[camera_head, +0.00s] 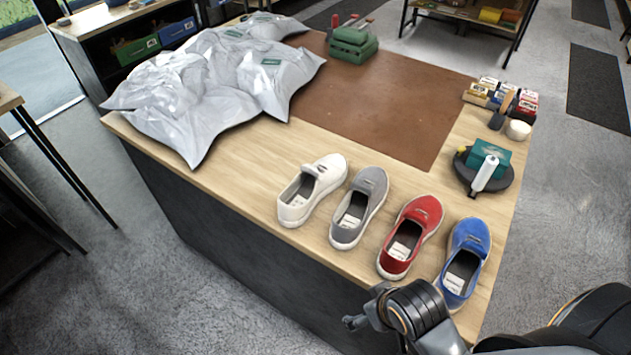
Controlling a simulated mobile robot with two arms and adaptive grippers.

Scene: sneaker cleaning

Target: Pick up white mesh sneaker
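The white mesh sneaker (313,190) is a pale slip-on at the left end of a row of shoes on the light wood counter (250,160). It stands upright, apart from the grey shoe beside it, and no gripper touches it. My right arm comes in from the lower right. Its dark end, with what looks like my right gripper (366,308), is in front of the red and blue shoes, to the right of and nearer than the white sneaker. Its finger opening is not clear. My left gripper is not seen.
Beside it stand a grey shoe (359,208), a red shoe (410,237) and a blue shoe (463,262). Grey plastic bags (215,85) cover the counter's back left. A brown mat (375,105) is mostly clear. A dark round stand (500,182) and small boxes (528,102) sit right.

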